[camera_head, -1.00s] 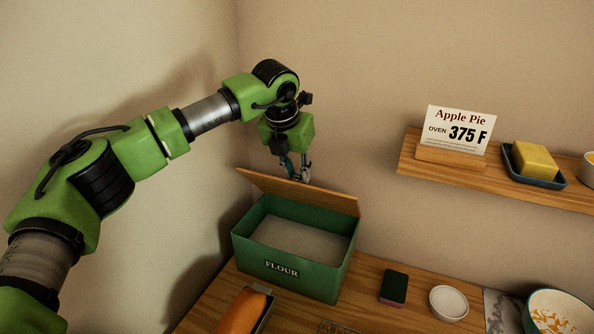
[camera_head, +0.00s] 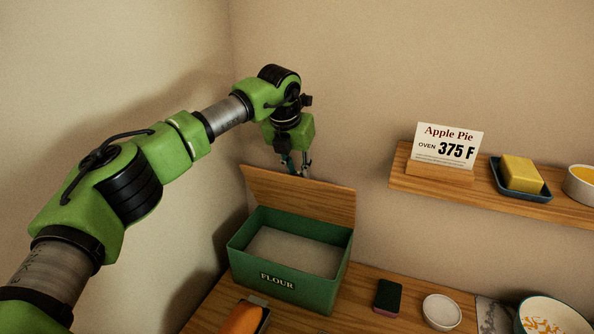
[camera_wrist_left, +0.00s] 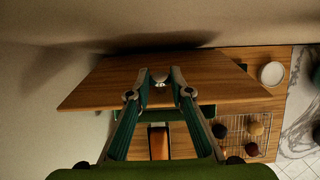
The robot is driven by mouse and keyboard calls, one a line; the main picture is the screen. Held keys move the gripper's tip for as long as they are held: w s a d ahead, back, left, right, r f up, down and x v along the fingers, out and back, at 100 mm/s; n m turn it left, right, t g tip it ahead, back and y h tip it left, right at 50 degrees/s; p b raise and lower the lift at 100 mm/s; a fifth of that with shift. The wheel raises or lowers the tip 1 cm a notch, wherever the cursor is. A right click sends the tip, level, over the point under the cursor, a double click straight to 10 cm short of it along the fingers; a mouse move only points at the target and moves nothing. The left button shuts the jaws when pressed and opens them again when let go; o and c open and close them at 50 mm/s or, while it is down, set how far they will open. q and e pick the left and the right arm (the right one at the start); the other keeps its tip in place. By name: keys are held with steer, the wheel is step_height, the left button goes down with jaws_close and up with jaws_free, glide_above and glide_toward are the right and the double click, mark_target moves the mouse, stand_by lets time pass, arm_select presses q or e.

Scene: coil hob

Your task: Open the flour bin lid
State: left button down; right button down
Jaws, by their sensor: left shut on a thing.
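The green flour bin (camera_head: 282,289) stands on the wooden counter in the back corner, and white flour (camera_head: 293,253) shows inside it. Its wooden lid (camera_head: 302,199) is tilted up at the back, standing steeply above the open bin. My left gripper (camera_head: 299,172) is at the lid's upper edge, behind it in the head view, with its fingertips partly hidden. In the left wrist view, the left gripper (camera_wrist_left: 160,80) is shut on a small light knob at the lid (camera_wrist_left: 215,83). My right gripper is not in view.
A sponge (camera_head: 387,296) and a white bowl (camera_head: 442,311) stand right of the bin. A loaf-shaped orange item (camera_head: 242,318) lies in front. A wall shelf (camera_head: 400,178) holds a recipe card (camera_head: 447,147) and butter (camera_head: 521,173). The left wall is close to my arm.

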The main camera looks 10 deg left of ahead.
arm_select(q)
steer(key=c, duration=1.8)
jaws_free()
steer(key=shift+w+r, duration=0.15)
steer(key=shift+r, duration=0.05)
steer(key=shift+c, duration=0.2)
steer(key=shift+f, duration=0.1)
steer(key=v, duration=1.2)
steer(key=shift+f, duration=0.15)
